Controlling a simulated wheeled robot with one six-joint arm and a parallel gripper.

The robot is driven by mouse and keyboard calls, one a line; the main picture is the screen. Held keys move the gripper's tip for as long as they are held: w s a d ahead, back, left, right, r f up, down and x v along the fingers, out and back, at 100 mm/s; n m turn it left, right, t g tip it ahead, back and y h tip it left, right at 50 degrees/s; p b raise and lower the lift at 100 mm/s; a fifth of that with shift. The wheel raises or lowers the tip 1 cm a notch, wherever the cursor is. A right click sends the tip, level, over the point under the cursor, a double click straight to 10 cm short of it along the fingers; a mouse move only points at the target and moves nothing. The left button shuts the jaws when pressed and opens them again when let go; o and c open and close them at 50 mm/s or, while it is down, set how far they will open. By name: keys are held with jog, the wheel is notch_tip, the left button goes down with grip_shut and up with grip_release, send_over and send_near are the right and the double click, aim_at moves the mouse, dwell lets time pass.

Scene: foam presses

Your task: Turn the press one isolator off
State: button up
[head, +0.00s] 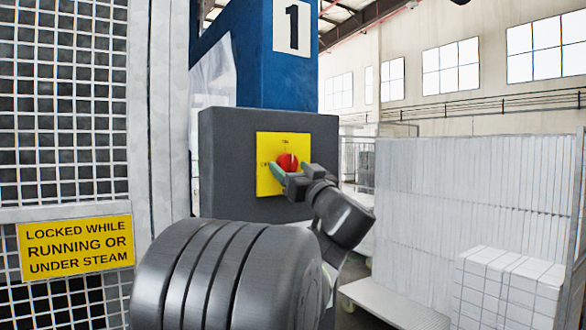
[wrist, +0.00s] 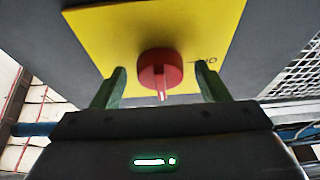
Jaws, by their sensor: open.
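The press one isolator is a round red knob (head: 286,161) on a yellow square plate (head: 268,187). The plate is on a dark grey box (head: 225,150) on the blue column marked 1. Small lettering shows above the knob and at its left in the head view; the left label is partly legible. In the wrist view the knob (wrist: 160,68) has a pale pointer line towards my gripper's palm. My gripper (head: 290,171) is open at the knob. Its green fingers stand on either side of the knob, with a gap on each side in the wrist view (wrist: 162,84).
A mesh guard (head: 65,110) with a yellow warning sign (head: 76,247) stands at the left. A wheeled cart (head: 470,180) with white foam blocks (head: 505,285) stands at the right. My arm covers the lower middle of the head view.

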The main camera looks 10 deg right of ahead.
jog(key=c, duration=1)
jog(key=shift+n+y, duration=0.4)
jog(key=shift+n, duration=0.2)
jog(key=n, duration=0.1)
jog(key=n+y, duration=0.1)
jog(key=n, duration=0.1)
jog(key=n+g, duration=0.1)
jog(key=shift+d+y, duration=0.25)
jog(key=shift+y, duration=0.05)
jog(key=n+g+y, duration=0.1)
jog(key=n, duration=0.3)
jog(key=n+g+y, duration=0.1)
jog(key=n+g, duration=0.1)
jog(key=n, duration=0.1)
jog(key=shift+w+d+r+n, duration=0.1)
jog(key=shift+d+r+n, duration=0.1)
jog(key=shift+n, duration=0.2)
jog(key=n+g, duration=0.1)
jog(key=n, duration=0.3)
jog(key=n+g+y, duration=0.1)
jog(key=n, duration=0.1)
jog(key=shift+d+r+g, duration=0.15)
jog(key=shift+r+g, duration=0.15)
jog(key=shift+r+n+g+h+p, duration=0.1)
jog(key=shift+n+g+h+p, duration=0.4)
jog(key=shift+n, duration=1.1)
jog(key=shift+w, duration=0.1)
